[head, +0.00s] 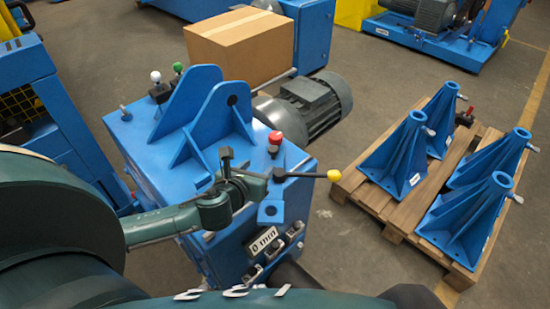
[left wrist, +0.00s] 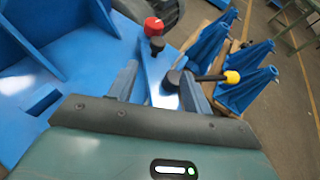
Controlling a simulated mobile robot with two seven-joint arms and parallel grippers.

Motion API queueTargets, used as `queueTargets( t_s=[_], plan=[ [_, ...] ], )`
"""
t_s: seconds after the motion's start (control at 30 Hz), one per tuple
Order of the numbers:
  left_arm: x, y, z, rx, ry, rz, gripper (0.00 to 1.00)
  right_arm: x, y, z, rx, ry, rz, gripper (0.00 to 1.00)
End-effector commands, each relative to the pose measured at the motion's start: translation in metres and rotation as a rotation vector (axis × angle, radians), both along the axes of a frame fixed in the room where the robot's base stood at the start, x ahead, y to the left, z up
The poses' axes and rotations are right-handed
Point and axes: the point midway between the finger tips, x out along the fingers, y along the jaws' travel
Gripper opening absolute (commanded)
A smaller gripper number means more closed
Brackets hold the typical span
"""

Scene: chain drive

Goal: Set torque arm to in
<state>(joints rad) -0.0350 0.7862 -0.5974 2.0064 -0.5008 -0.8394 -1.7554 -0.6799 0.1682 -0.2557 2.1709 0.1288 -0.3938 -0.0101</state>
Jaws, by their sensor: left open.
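A black lever with a yellow ball knob (head: 333,175) sticks out to the right from the top of the blue machine (head: 150,160), near its front right edge. No label in view names the torque arm; this lever could be it. My left gripper (head: 248,178) is open, just left of the lever's hub. In the left wrist view the lever's black hub (left wrist: 176,78) shows ahead of the jaws, and its knob (left wrist: 232,77) lies to the right. I cannot tell whether a finger touches it. My right gripper is not in view.
A red knob (head: 275,138) stands just behind the lever. Upright blue brackets (head: 215,112) rise on the machine top. A cardboard box (head: 240,45) and a grey motor (head: 315,103) are behind. A pallet (head: 385,205) with several blue stands is at right; floor between is clear.

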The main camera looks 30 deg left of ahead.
Motion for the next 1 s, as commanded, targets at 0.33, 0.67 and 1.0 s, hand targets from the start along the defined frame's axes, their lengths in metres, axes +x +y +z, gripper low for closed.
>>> queueTargets(
  t_s=[0.33,0.67,1.0],
  plan=[
    [0.034,0.007,-0.012,0.07,-0.007,-0.014,0.49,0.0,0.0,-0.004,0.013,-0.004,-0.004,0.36],
    [0.097,0.012,-0.039,0.067,-0.006,-0.015,0.49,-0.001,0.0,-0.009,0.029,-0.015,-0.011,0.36],
    [0.123,0.015,-0.049,0.067,-0.005,-0.017,0.49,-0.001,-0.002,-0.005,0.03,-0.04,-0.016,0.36]
  ],
)
